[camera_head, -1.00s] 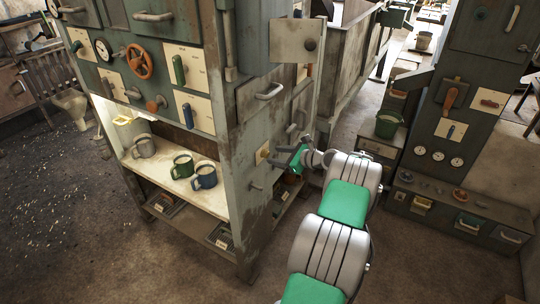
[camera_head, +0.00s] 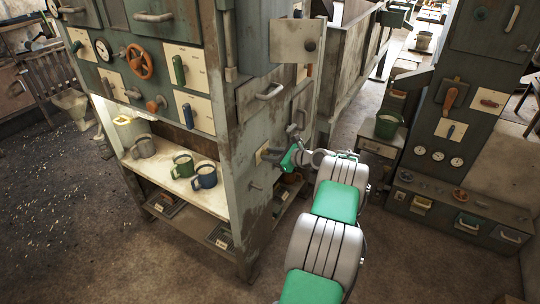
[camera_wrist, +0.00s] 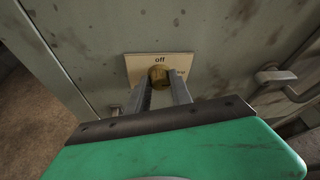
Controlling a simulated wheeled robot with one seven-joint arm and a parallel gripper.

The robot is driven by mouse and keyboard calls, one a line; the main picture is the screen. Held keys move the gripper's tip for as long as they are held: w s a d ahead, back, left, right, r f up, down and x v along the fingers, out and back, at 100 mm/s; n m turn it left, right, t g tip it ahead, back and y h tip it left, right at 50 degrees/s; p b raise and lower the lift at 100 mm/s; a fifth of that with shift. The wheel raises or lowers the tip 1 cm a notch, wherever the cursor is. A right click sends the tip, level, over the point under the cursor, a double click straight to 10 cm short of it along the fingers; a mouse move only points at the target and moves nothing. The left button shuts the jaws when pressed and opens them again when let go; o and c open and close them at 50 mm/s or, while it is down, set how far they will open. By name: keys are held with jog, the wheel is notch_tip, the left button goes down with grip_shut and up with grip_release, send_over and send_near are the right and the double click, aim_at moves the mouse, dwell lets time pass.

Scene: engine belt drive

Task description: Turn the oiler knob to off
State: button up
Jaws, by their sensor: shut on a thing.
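The oiler knob (camera_wrist: 158,75) is a small brass knob in the wrist view, on a cream plate (camera_wrist: 136,68) with "off" lettered at its top. More lettering at the plate's right is partly hidden. The plate also shows in the head view (camera_head: 261,154) on the side of the green-grey cabinet. My gripper (camera_wrist: 163,88) has its two grey fingers on either side of the knob, shut on it. In the head view my gripper (camera_head: 276,156) reaches the cabinet side at the plate. The knob's pointing direction cannot be told.
A handle (camera_wrist: 276,76) sticks out of the panel right of the plate. The floor in front is clear.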

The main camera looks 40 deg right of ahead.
grip_shut()
jog(key=shift+s+a+f+n+t+h+b, duration=0.2)
jog(key=shift+n+t+h+b, duration=0.6)
jog(key=shift+n+b, duration=2.4)
jog(key=shift+w+f+n+t+h+b, duration=0.25)
jog(key=shift+n+t+b, duration=1.2)
jog(key=shift+b, duration=3.1)
jog(key=shift+s+a+f+n+t+h+b, duration=0.2)
jog(key=shift+n+t+h+b, duration=0.5)
jog(key=shift+n+b, duration=2.6)
jog(key=shift+d+m+b, duration=0.1)
jog(key=shift+m+b, duration=0.45)
jog(key=shift+b, duration=0.05)
jog(key=o, duration=0.9)
grip_release()
